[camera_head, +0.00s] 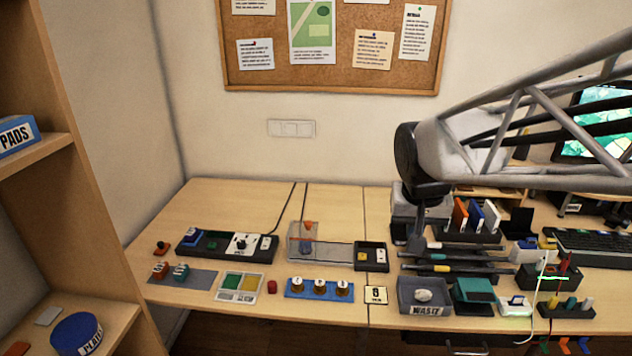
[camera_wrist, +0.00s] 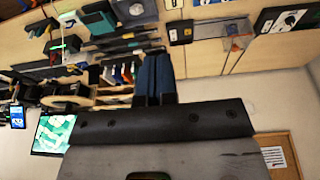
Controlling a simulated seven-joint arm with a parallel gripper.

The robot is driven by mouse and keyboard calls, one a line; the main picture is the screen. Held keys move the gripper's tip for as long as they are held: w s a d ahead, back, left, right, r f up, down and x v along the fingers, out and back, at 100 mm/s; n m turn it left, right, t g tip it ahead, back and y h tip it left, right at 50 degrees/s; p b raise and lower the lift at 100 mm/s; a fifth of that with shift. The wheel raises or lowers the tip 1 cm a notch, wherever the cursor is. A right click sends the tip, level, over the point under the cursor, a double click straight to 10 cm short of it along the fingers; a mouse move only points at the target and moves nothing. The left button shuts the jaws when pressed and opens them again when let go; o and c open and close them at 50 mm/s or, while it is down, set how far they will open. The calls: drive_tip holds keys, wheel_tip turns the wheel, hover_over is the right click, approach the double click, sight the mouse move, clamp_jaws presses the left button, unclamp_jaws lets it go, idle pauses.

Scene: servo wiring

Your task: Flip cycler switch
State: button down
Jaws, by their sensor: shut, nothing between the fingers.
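A long black unit (camera_head: 228,246) with a white dial plate and a pale rocker switch (camera_head: 265,243) at its right end lies on the desk's left half. Its dial plate also shows in the wrist view (camera_wrist: 290,20). A smaller black box (camera_head: 370,256) with pale switches stands right of it, at the end of a grey plate; it also shows in the wrist view (camera_wrist: 180,33). I cannot read which one is the cycler. My gripper (camera_head: 417,244) hangs above the desk right of both units, apart from them. Its fingers (camera_wrist: 154,58) are shut and empty.
Black bars (camera_head: 455,266) lie near my gripper. A grey waste tray (camera_head: 425,296) and a rack of coloured cards (camera_head: 475,222) are close by. A clear stand with an orange part (camera_head: 308,228) rises between the units. A blue holder (camera_head: 320,289) sits in front.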

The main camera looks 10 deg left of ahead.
drive_tip(key=w+a+f, duration=0.3)
drive_tip(key=w+a, duration=0.6)
drive_tip(key=w, duration=0.2)
drive_tip(key=w+a+f, duration=0.3)
drive_tip(key=w+a, duration=0.5)
drive_tip(key=w, duration=0.2)
drive_tip(key=w+a+f, duration=0.4)
drive_tip(key=a+f, duration=0.1)
drive_tip(key=a, duration=0.2)
drive_tip(key=w+a+f, duration=0.4)
drive_tip(key=a+f, duration=0.1)
drive_tip(key=a, duration=0.3)
drive_tip(key=w+a+f+t, duration=0.1)
drive_tip(key=w+a+f, duration=0.3)
drive_tip(key=a, duration=0.4)
drive_tip(key=shift+x, duration=0.85)
drive_tip(key=shift+w, duration=0.15)
hover_over(267, 238)
drive_tip(key=s, duration=0.1)
drive_tip(key=f, duration=1)
drive_tip(key=shift+s+f, duration=0.2)
drive_tip(key=shift+f, duration=0.05)
drive_tip(key=shift+s+x, duration=0.25)
drive_tip(key=shift+x, duration=1.1)
drive_tip(key=shift+f, duration=0.1)
drive_tip(key=shift+w+f, duration=0.1)
